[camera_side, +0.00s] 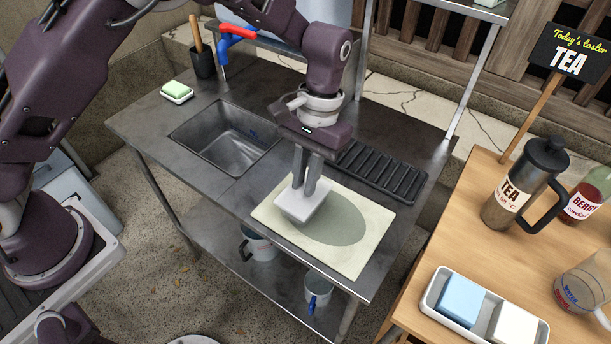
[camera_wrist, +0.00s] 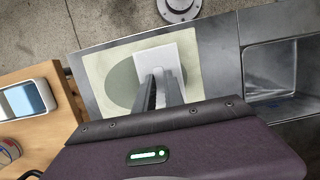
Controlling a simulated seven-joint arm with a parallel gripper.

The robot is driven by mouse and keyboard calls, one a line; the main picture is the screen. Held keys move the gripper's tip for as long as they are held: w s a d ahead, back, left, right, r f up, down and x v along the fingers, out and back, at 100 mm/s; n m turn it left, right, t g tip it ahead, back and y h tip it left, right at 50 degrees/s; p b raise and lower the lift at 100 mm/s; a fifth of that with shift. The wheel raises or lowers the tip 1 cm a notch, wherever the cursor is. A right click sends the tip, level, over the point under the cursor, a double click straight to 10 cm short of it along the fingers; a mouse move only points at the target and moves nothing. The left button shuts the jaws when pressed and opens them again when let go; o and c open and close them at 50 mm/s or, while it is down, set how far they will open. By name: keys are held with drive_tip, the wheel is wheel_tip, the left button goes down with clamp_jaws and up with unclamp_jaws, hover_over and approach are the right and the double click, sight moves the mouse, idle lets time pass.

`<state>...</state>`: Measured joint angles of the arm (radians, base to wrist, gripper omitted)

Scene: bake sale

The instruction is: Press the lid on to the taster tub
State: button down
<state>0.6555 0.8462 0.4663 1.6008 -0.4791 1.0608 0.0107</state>
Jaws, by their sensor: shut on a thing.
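My gripper (camera_side: 304,187) is shut on a white square piece (camera_side: 302,206), which looks like the lid, with its fingers pointing down at the middle of its top. The piece is at or just above the left part of a pale mat (camera_side: 375,212) with a grey-green oval. The wrist view also shows the white piece (camera_wrist: 171,42) ahead of the fingers (camera_wrist: 163,75). I cannot tell whether a tub is under it. I cannot make out the taster tub for certain.
A white tray (camera_side: 426,301) on the wooden table holds a blue block (camera_side: 461,300) and a white block (camera_side: 514,326). A tea press (camera_side: 512,193) stands behind it. A sink (camera_side: 232,135) and black drying rack (camera_side: 378,172) flank the work area. A sponge (camera_side: 177,91) lies at far left.

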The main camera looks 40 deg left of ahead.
drive_tip(key=shift+f, duration=0.4)
idle(0.9)
drive_tip(key=c, duration=1.3)
unclamp_jaws()
drive_tip(key=shift+c, duration=0.2)
drive_tip(key=shift+s+v, duration=0.2)
drive_tip(key=shift+v, duration=0.6)
drive_tip(key=shift+s+v, duration=0.2)
drive_tip(key=shift+v, duration=0.6)
drive_tip(key=shift+s+v, duration=0.2)
drive_tip(key=shift+v, duration=0.65)
drive_tip(key=shift+r, duration=0.1)
